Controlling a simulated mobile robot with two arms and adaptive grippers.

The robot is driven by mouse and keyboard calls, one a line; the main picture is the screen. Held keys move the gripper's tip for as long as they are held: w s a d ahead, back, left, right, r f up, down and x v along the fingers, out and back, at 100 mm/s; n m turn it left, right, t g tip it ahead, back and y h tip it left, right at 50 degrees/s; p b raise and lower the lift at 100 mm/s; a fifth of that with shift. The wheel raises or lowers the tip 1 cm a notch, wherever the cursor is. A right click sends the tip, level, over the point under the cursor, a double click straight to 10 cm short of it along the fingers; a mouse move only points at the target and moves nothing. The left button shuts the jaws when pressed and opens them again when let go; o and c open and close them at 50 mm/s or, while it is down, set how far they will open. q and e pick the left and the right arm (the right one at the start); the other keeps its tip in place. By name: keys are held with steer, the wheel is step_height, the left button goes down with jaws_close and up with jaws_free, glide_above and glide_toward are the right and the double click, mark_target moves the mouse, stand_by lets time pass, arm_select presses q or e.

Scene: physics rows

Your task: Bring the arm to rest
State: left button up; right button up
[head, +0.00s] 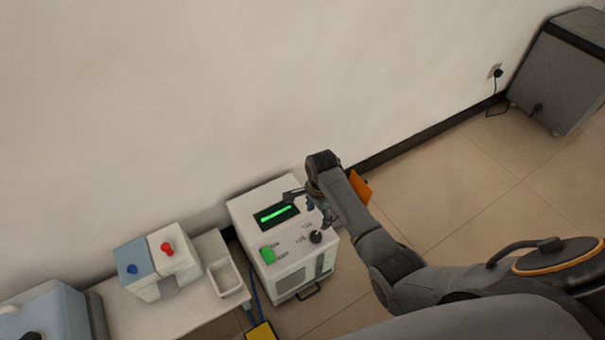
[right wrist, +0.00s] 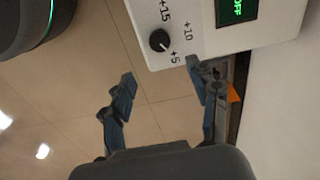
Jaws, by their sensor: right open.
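My right arm reaches in from the right in the head view. My right gripper (head: 309,204) is open and empty over the right side of a white machine (head: 284,284). The right wrist view shows its two fingers (right wrist: 160,76) spread apart, with floor between them. One fingertip is close to the machine's edge in that picture; I cannot tell whether they touch. The machine's black knob (head: 316,237) also shows in the right wrist view (right wrist: 159,40), beside the marks +5, +10 and +15. The display (head: 276,215) shows a green bar; close up, it reads OFF (right wrist: 238,9). My left gripper is out of view.
A green button (head: 267,255) is on the machine's top. To its left, a low table (head: 128,321) holds a white tray (head: 229,279) and a box with blue and red knobs (head: 167,269). An orange object (head: 360,188) is behind my arm.

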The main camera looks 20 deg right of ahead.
steer(key=s+a+f+n+t, duration=0.1)
steer(key=s+f+n, duration=0.5)
steer(key=s, duration=0.3)
steer(key=s+a+f+n, duration=0.2)
steer(key=s+f+n, duration=0.4)
steer(key=s, duration=0.4)
steer(key=s+a+f+n+t, duration=0.1)
steer(key=s+f+n, duration=0.5)
steer(key=s, duration=0.3)
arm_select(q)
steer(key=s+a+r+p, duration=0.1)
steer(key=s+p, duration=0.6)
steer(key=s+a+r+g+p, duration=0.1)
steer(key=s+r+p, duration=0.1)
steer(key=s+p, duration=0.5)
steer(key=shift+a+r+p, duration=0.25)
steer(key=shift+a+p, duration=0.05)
arm_select(e)
steer(key=s+d+r, duration=0.1)
steer(key=s, duration=0.6)
steer(key=s+d+r+g, duration=0.1)
steer(key=s+r, duration=0.1)
steer(key=s, duration=0.6)
steer(key=shift+d+r, duration=0.3)
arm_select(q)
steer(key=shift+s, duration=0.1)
